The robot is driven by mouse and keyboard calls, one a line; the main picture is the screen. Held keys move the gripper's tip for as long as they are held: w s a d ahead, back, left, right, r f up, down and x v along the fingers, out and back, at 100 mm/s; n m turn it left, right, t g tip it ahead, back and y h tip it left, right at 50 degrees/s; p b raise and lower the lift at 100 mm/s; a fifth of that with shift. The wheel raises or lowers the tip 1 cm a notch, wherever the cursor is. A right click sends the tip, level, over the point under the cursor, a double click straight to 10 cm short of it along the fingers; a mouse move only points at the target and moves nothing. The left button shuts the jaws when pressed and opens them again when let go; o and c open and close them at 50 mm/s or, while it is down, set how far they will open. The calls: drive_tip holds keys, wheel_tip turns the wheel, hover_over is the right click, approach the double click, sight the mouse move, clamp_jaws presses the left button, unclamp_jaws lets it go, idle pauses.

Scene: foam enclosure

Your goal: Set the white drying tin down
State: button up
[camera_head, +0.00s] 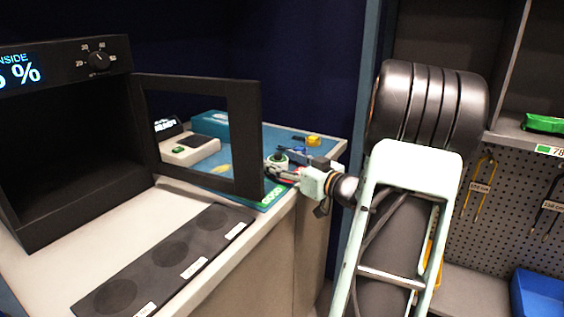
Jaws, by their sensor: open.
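My gripper (277,172) is at the right end of the counter, over the blue mat, just past the free edge of the open door. Its jaws are open. A small round whitish thing with a darker top (278,159) shows right at the fingertips; it may be the white drying tin, but it is too small to be sure. I cannot tell whether it touches the fingers or rests on the mat.
A dark cabinet (75,160) stands open at left, its framed door (247,130) swung out beside my gripper. A black strip with round recesses (170,254) lies in front. A scale (189,149), teal box (210,124) and yellow item (314,141) stand behind.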

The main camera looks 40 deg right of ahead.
drive_tip(key=s+d+p, duration=0.1)
drive_tip(key=s+p, duration=0.1)
drive_tip(key=s, duration=1)
drive_tip(key=shift+r, duration=0.35)
